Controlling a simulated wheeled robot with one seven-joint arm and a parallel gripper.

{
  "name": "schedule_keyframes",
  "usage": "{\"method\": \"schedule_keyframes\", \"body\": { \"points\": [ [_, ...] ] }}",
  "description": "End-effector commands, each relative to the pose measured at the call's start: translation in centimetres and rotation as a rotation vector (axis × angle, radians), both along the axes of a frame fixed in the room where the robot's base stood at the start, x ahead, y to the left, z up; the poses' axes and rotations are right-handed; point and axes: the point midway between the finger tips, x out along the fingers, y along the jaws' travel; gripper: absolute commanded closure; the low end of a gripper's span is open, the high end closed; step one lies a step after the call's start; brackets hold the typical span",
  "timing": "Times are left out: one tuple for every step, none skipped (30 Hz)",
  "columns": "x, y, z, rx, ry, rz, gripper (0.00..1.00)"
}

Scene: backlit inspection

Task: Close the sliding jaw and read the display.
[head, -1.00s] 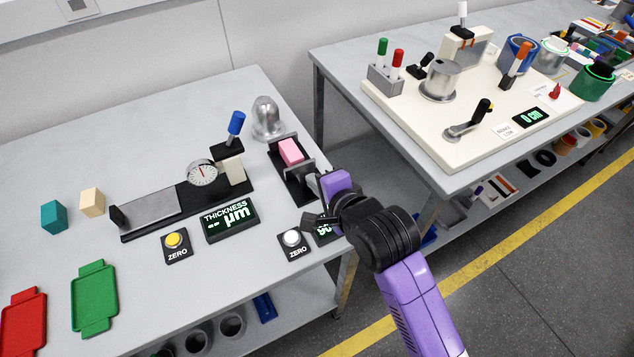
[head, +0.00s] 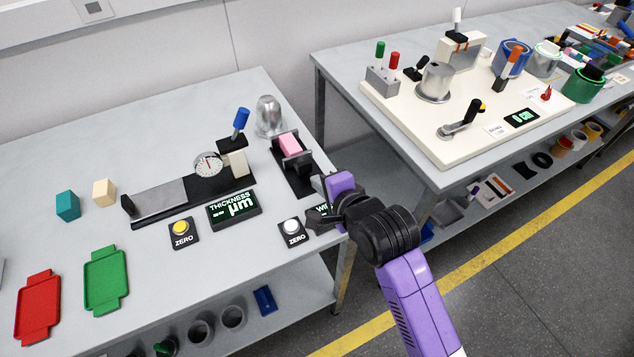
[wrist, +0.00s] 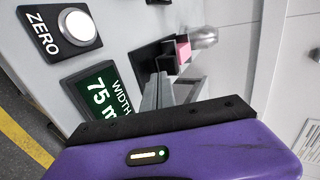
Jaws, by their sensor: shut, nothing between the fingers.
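The width gauge (head: 304,186) is a black rail at the right of the near table. A pink block (head: 289,143) sits in it, and the dark sliding jaw (head: 298,160) stands on its near side. The block (wrist: 183,51) also shows in the wrist view, partly behind the jaw; I cannot tell whether they touch. My gripper (wrist: 160,90) is shut and empty, its fingertips close to the jaw's near side; contact is unclear. The width display (wrist: 98,90) reads 75 with a cut-off unit in the wrist view. My arm mostly hides it in the head view.
A white ZERO button (head: 292,229) is just left of my gripper. A thickness gauge (head: 190,190) with its display (head: 234,209) stands further left. A metal dome (head: 269,117) is behind the pink block. A second table (head: 350,70) is at right, across a gap.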

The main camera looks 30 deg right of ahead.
Motion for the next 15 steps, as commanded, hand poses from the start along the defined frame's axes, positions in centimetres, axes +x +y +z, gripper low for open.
{"method": "schedule_keyframes", "body": {
  "points": [
    [-0.6, 0.0, 0.4, 0.000, -0.003, 0.000, 1.00],
    [-0.9, 0.0, 0.5, 0.000, -0.002, 0.000, 1.00],
    [-1.3, 0.1, 0.8, 0.000, -0.003, 0.000, 1.00],
    [-1.6, 0.1, 0.9, 0.000, -0.002, 0.000, 1.00],
    [-1.9, 0.1, 1.1, 0.000, -0.002, 0.000, 1.00],
    [-2.3, 0.1, 1.3, 0.000, -0.003, 0.000, 1.00],
    [-2.7, 0.1, 1.5, 0.000, -0.002, 0.000, 1.00],
    [-3.0, 0.0, 1.7, 0.000, -0.003, 0.000, 1.00],
    [-3.5, 0.0, 2.0, 0.000, -0.002, 0.000, 1.00],
    [-3.9, 0.0, 2.3, 0.000, -0.003, 0.000, 1.00],
    [-4.3, 0.0, 2.5, 0.000, -0.002, 0.000, 1.00],
    [-4.9, 0.0, 2.8, 0.000, -0.002, 0.000, 1.00],
    [-5.3, 0.0, 3.0, -0.001, -0.002, -0.001, 1.00],
    [-5.7, 0.0, 3.3, 0.000, -0.003, 0.000, 1.00],
    [-6.3, 0.0, 3.6, 0.000, -0.002, 0.000, 1.00]
  ]
}}
